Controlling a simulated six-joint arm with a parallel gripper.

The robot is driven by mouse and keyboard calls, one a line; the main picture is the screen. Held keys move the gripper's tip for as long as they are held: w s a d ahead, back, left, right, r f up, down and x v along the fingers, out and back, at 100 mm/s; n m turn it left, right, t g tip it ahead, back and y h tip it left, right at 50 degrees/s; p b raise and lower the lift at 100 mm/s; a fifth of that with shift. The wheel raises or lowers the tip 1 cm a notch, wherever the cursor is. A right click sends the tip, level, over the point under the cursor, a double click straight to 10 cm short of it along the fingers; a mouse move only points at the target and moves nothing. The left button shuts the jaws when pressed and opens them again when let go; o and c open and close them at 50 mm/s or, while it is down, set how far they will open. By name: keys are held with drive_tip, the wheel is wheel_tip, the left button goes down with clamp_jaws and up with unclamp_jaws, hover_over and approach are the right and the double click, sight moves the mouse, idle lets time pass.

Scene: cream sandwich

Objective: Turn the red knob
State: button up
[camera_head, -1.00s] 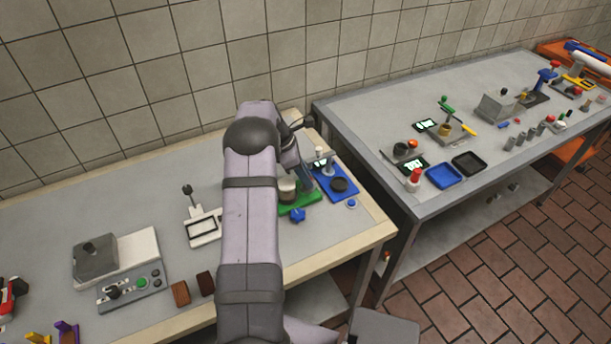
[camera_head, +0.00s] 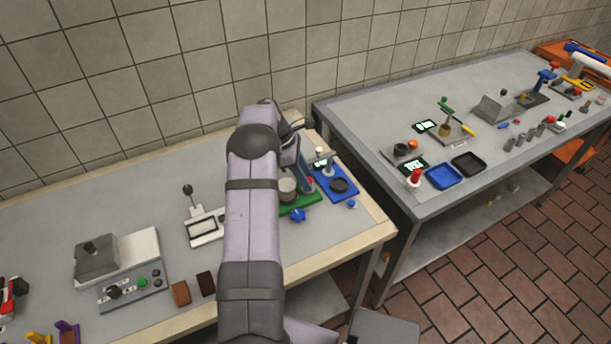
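A small red part (camera_head: 309,182), perhaps the red knob, shows beside a green-based device (camera_head: 300,202) with a pale cup (camera_head: 287,188), on the near table's right side. It is too small for me to tell its shape or how it is turned. My arm reaches over the table, and its end, my gripper (camera_head: 306,168), is low beside this device, close to the red part. The arm partly covers the device. The fingers are too small and hidden to show whether they are open or touch anything.
A blue-based device (camera_head: 337,184) stands just right, and a blue star-shaped knob (camera_head: 297,215) is in front. A lever stand (camera_head: 204,225), a grey machine with buttons (camera_head: 118,262) and two brown blocks (camera_head: 193,288) lie left. A second table (camera_head: 330,108) holds trays and tools.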

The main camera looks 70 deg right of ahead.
drive_tip(key=shift+w+d+r, duration=0.1)
drive_tip(key=shift+d+r, duration=0.2)
drive_tip(key=shift+d, duration=0.05)
drive_tip(key=shift+r, duration=0.15)
drive_tip(key=shift+w+r+p, duration=0.25)
drive_tip(key=shift+r+p, duration=0.35)
drive_tip(key=shift+p, duration=0.1)
drive_tip(key=p+v, duration=0.4)
drive_tip(key=v, duration=0.2)
drive_tip(key=shift+a+p, duration=0.3)
drive_tip(key=shift+a, duration=0.05)
drive_tip(key=shift+f, duration=0.1)
